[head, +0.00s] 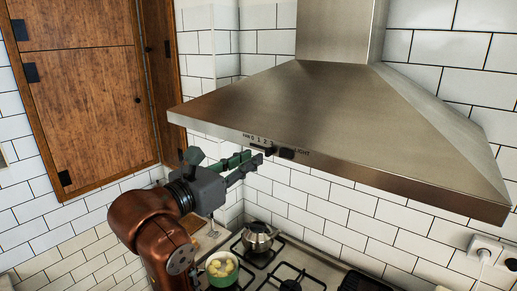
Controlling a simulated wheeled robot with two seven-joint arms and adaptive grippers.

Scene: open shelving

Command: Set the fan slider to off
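The range hood (330,115) is brushed metal. Its front edge carries small printed marks, with digits and the word LIGHT. Below the marks are two dark controls. The left one, apparently the fan slider (269,150), sits near the right end of the digits; its exact setting is too small to read. The other control (286,153) is right beside it, under LIGHT.
Below the hood is a gas stove (290,285) with a kettle (258,237) and a green pot (222,268) holding yellowish food. A wooden cabinet (85,90) stands at left. A wall socket (485,249) is at lower right. Space in front of the hood's right side is clear.

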